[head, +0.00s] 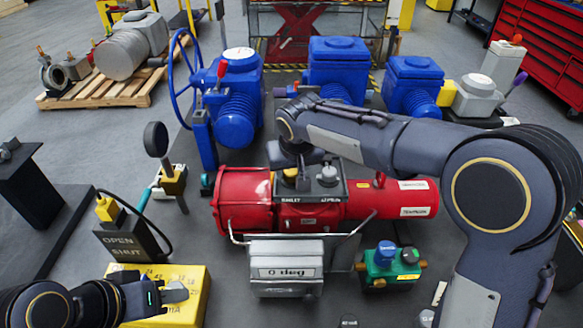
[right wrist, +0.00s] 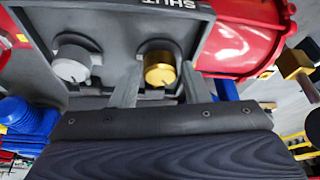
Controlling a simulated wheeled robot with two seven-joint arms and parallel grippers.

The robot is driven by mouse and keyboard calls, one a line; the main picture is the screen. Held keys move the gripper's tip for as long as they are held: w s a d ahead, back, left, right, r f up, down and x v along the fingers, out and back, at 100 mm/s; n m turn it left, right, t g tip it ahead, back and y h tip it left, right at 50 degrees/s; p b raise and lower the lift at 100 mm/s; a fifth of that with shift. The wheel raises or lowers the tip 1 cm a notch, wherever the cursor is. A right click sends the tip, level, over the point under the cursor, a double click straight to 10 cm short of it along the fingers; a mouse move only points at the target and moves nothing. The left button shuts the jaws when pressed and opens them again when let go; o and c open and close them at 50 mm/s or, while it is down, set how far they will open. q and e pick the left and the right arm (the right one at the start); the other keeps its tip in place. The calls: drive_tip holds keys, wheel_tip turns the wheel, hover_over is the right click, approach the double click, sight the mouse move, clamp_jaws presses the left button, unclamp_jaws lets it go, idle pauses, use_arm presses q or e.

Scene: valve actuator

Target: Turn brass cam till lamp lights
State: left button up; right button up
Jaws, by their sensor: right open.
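The brass cam (right wrist: 160,66) is a short gold cylinder on the dark plate of the switch box (right wrist: 110,22). Beside it on the plate is a similar grey cam (right wrist: 72,65). My right gripper (right wrist: 158,88) is open, with one finger on each side of the brass cam. Whether the fingers touch it I cannot tell. In the head view the switch box (head: 310,190) sits on the red actuator (head: 243,200), under my right wrist. A black box marked OPEN and SHUT (head: 128,243) stands at the left; I see no lit lamp. My left gripper (head: 176,291) is low at the left; its finger gap is unclear.
A grey box reading 0 deg (head: 287,270) stands before the actuator. A green block with a blue knob (head: 390,264) is to its right. A yellow box (head: 195,275) lies beneath my left gripper. Blue valve actuators (head: 337,62) stand behind.

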drive_tip(key=c, duration=0.7)
drive_tip(key=shift+m, duration=0.4)
drive_tip(key=shift+a+m+h+b, duration=0.15)
drive_tip(key=shift+m+h+b, duration=0.5)
drive_tip(key=shift+m, duration=0.55)
drive_tip(key=shift+m+h, duration=0.65)
drive_tip(key=shift+m, duration=1.15)
drive_tip(key=o, duration=0.7)
